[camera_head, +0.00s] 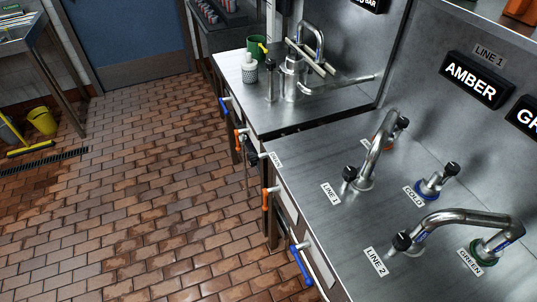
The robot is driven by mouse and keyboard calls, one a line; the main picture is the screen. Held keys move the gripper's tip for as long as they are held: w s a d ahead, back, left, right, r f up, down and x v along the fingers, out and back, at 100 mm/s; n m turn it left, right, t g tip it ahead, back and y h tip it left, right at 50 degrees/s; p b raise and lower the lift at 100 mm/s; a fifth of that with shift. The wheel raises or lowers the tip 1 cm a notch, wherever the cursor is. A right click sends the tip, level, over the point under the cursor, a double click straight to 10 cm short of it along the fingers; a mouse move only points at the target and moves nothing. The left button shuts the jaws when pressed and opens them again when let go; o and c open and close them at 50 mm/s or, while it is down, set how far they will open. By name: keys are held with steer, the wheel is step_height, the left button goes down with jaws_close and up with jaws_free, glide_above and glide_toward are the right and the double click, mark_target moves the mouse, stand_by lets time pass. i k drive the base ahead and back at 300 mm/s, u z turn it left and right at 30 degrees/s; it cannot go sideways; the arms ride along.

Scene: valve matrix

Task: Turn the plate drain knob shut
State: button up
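A dark knob (251,158) sticks out at the front edge where the two steel counters meet. A small white label (276,159) lies on the counter corner beside it, too small to read surely. I cannot tell for certain that this is the plate drain knob, nor whether it is turned open or shut. My gripper is not in view.
Orange levers (266,198) and blue levers (301,263) stick out along the counter fronts. Curved taps with black knobs (401,241) stand on the near counter (320,235). A green mug (257,47) stands on the far counter.

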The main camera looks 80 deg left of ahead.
mark_target(253, 159)
steer(key=u, duration=0.25)
steer(key=k, duration=0.65)
steer(key=u, duration=0.55)
steer(key=k, duration=0.65)
steer(key=u, duration=0.6)
steer(key=i, duration=0.7)
steer(key=u, duration=0.9)
steer(key=i, duration=0.65)
steer(key=u, duration=0.25)
